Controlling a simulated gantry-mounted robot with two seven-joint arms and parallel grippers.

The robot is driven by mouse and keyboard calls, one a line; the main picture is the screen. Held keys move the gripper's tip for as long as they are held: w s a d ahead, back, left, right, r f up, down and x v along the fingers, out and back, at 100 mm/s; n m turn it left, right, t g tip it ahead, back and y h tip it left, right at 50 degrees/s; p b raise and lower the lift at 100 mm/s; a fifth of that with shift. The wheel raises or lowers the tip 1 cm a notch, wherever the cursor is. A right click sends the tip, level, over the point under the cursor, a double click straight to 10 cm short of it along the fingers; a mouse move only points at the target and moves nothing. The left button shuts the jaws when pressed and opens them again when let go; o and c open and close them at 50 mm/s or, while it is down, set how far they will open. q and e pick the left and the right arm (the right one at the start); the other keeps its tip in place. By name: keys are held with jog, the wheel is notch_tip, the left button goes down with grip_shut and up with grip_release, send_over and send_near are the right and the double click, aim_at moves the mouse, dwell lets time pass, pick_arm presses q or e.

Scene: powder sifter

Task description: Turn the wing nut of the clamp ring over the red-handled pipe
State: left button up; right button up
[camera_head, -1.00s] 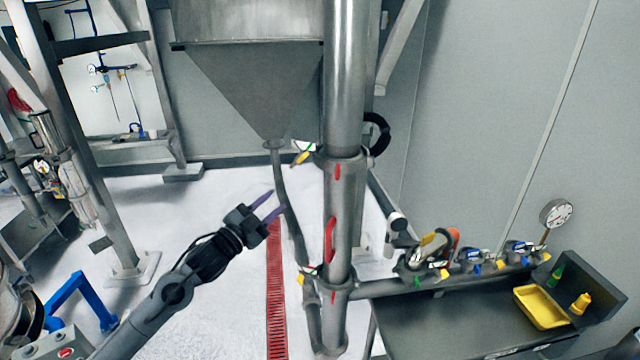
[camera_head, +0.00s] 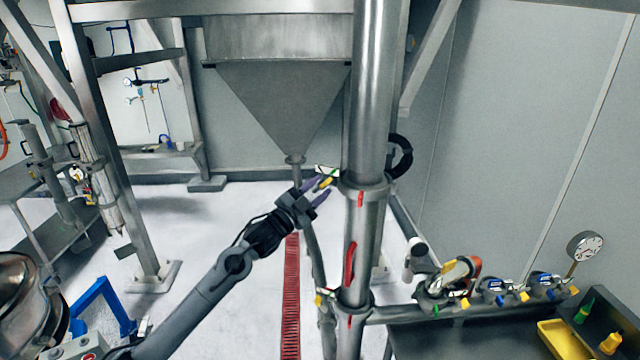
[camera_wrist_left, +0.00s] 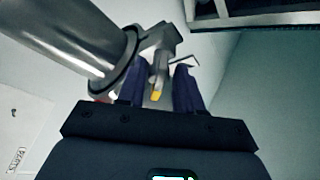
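The vertical steel pipe carries a red handle (camera_head: 350,262). Above that handle, a clamp ring (camera_head: 363,190) circles the pipe, with a yellow-tipped wing nut (camera_head: 326,183) sticking out on its left side. My left gripper (camera_head: 321,187) is at this wing nut, its purple fingers apart. In the left wrist view, the wing nut (camera_wrist_left: 157,88) shows between the two open fingers of the left gripper (camera_wrist_left: 158,80), with the clamp ring (camera_wrist_left: 131,62) and pipe just beyond. I cannot tell if either finger touches it. My right gripper is not in view.
A lower clamp ring (camera_head: 352,308) with another yellow-tipped nut sits below the red handle. A hopper (camera_head: 282,95) hangs behind left of the pipe. A bench with valves, a gauge (camera_head: 585,246) and a yellow tray (camera_head: 562,340) stands at right.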

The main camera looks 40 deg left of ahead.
pick_arm(q)
jog(key=shift+w+r, duration=0.1)
jog(key=shift+w, duration=0.4)
jog(key=shift+c, duration=0.3)
grip_shut()
